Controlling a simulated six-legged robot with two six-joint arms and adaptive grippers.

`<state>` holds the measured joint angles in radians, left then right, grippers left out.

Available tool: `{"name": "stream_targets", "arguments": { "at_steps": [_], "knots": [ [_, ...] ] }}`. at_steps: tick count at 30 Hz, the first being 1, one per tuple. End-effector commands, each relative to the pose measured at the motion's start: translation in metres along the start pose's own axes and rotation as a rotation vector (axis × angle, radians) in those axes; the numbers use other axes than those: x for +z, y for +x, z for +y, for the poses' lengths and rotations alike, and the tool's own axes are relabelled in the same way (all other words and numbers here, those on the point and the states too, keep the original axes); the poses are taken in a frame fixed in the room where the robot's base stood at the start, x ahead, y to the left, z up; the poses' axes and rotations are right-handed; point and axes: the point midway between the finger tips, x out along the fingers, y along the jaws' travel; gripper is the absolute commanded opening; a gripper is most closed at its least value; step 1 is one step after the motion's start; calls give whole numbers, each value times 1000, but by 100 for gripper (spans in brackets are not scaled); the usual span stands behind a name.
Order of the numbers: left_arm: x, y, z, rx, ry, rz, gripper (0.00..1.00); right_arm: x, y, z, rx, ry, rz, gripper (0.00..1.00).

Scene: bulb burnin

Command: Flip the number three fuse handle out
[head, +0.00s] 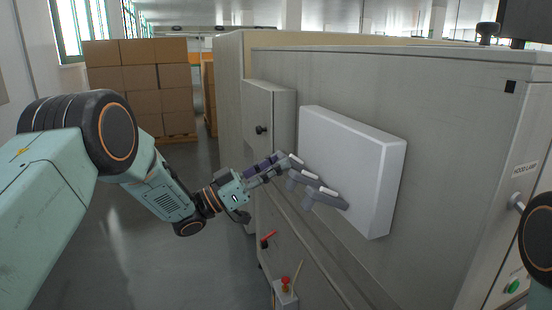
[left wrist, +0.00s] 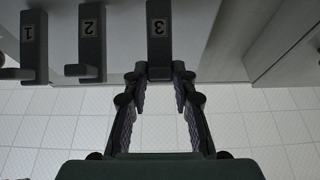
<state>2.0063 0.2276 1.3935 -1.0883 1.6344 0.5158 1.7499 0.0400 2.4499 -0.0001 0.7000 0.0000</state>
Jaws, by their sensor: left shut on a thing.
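In the head view the number three handle (head: 295,160) is the farthest, at the left of the row. My left gripper (head: 278,164) reaches it from the left. In the left wrist view its fingers (left wrist: 158,76) are shut on the outer end of the number three handle, which they partly hide. My right gripper is out of view.
A small box with a black knob (head: 261,130) is behind the gripper. A red lever (head: 268,239) and a red button (head: 286,282) are below. Cardboard boxes (head: 140,85) stand far back; the floor at left is clear.

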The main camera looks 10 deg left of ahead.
Motion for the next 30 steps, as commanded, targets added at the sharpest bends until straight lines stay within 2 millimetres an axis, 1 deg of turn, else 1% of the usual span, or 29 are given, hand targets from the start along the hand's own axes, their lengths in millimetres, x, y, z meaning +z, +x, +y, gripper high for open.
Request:
{"name": "stream_targets", "arguments": {
  "at_steps": [1, 3, 23, 24, 30],
  "knots": [
    [13, -4, 4, 1, -13, -26, 0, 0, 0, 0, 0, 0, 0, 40],
    [15, -5, 4, 2, -13, -26, 0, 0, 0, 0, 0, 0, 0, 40],
    [19, -8, 5, 5, -13, -26, 0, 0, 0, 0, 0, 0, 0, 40],
    [19, -8, 5, 5, -13, -26, 27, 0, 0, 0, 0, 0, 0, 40],
    [16, -8, 4, 3, -10, -20, 43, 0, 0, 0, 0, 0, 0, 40]
  ]
}}
